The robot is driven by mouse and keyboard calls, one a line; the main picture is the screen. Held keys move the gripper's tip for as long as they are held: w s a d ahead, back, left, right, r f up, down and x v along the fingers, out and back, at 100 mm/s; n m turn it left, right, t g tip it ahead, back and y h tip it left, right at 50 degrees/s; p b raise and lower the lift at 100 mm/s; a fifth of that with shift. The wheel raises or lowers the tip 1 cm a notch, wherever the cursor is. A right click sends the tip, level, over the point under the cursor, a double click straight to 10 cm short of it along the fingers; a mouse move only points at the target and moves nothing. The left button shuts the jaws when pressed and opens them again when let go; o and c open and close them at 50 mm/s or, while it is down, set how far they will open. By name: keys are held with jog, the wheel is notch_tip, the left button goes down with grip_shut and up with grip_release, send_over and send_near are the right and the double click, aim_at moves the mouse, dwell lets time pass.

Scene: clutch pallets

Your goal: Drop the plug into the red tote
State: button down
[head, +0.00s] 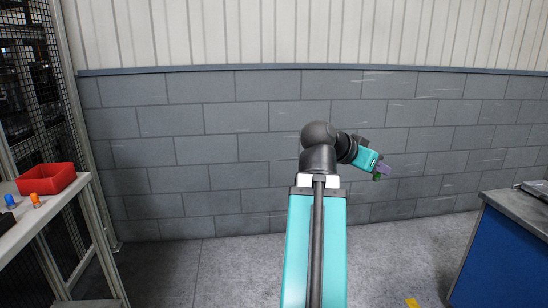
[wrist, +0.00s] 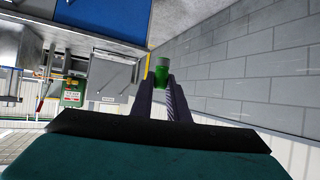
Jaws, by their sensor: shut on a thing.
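The red tote (head: 38,187) stands on a light shelf at the left in the head view. My gripper (head: 381,169) is far to the right of it, out over the floor in front of the grey wall. Its fingers are shut on a small green plug (head: 377,177). In the wrist view the green plug (wrist: 162,72) sits between the tips of my gripper (wrist: 163,84), with a paler end pointing away. The fingers hide part of the plug. The inside of the tote is only partly visible.
A blue piece (head: 10,201) and an orange piece (head: 35,200) stand on the shelf (head: 62,205) in front of the tote. A mesh panel (head: 22,80) rises behind it. A blue workbench (head: 500,262) stands at the right.

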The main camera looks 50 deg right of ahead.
jog(key=w+a+f+n+t, duration=0.2)
jog(key=w+n+t, duration=0.1)
jog(key=w, duration=0.8)
jog(key=w+a+f+n+t, duration=0.2)
jog(key=w+f+n+t, duration=0.1)
jog(key=w, duration=0.7)
jog(key=w+a+f+n+t+y, duration=0.1)
jog(key=w+a+f+n+t, duration=0.15)
jog(key=w+a, duration=0.55)
jog(key=w+a+f+n+t+y, duration=0.1)
jog(key=w+a+f+n+t, duration=0.2)
jog(key=w, duration=0.8)
jog(key=w+a+f+n+t+y, duration=0.1)
jog(key=w+a+n+t+y, duration=0.15)
jog(key=w+a, duration=0.55)
jog(key=w+a+f+n+t+y, duration=0.1)
jog(key=w+a+n+y, duration=0.15)
jog(key=w+a, duration=0.6)
jog(key=w+a+f+n+y, duration=0.2)
jog(key=a, duration=1)
jog(key=w+a+f+n+t+y, duration=0.1)
jog(key=w+a+f+n+y, duration=0.1)
jog(key=a, duration=1.1)
jog(key=shift+a+n+y, duration=0.15)
jog(key=shift+n+y, duration=0.15)
jog(key=shift+n, duration=0.35)
jog(key=shift+f, duration=0.1)
